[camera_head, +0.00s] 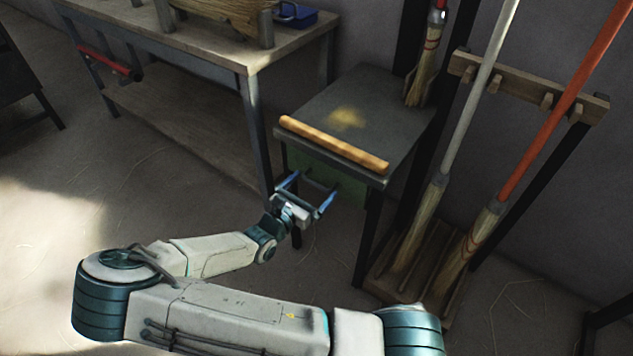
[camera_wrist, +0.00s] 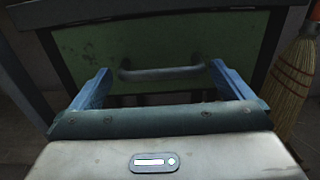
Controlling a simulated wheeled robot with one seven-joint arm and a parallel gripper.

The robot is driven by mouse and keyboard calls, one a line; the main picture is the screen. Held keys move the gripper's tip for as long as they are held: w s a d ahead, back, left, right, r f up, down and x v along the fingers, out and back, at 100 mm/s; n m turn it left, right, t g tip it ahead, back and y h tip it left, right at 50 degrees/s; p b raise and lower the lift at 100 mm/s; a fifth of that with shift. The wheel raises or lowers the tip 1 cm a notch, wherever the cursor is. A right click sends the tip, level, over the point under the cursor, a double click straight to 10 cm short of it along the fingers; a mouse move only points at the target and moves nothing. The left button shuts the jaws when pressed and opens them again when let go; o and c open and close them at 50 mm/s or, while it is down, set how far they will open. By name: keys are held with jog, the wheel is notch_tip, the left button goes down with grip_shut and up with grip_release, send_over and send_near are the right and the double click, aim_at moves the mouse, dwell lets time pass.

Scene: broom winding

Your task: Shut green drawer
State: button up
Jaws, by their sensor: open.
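The green drawer (camera_head: 331,174) sits under the top of a small dark table (camera_head: 372,103) in the head view. In the wrist view the green drawer front (camera_wrist: 190,48) fills the upper middle, with a grey bar handle (camera_wrist: 165,73) across it. My gripper (camera_head: 308,188) is in front of the drawer, its blue fingers spread wide and empty. In the wrist view the fingers of my gripper (camera_wrist: 160,85) point toward the drawer front, one near each end of the handle. Whether they touch the handle or the front, and how far the drawer stands out, I cannot tell.
A wooden stick (camera_head: 333,144) lies along the small table's front edge. A workbench (camera_head: 185,50) stands to the left. A broom rack (camera_head: 530,85) with a white-handled and an orange-handled broom stands to the right. The floor (camera_head: 110,190) at left is clear.

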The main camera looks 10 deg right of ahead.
jog(key=p+v, duration=0.2)
jog(key=v, duration=0.9)
jog(key=shift+s+a, duration=0.1)
jog(key=s+d+r+m+g+y+p, duration=0.2)
jog(key=s+d+r+m+g+p, duration=0.15)
jog(key=r+m+g+p, duration=0.3)
jog(key=s+d+r+m+g+y+p, duration=0.25)
jog(key=d+r+m+g, duration=0.35)
jog(key=r, duration=0.3)
jog(key=s+r+m+t+y+p, duration=0.1)
jog(key=s+r+m+y+p, duration=0.1)
jog(key=r, duration=0.7)
jog(key=s+d+r+m+t+y+p, duration=0.1)
jog(key=s+r+m+y+p, duration=0.2)
jog(key=r+m+p, duration=0.3)
jog(key=s+r+m+t+y+p, duration=0.1)
jog(key=s+r+m+y+p, duration=0.2)
jog(key=r, duration=1.1)
jog(key=m+y+p, duration=0.1)
jog(key=m, duration=0.2)
jog(key=shift+s+d+p, duration=0.2)
jog(key=shift+p, duration=0.1)
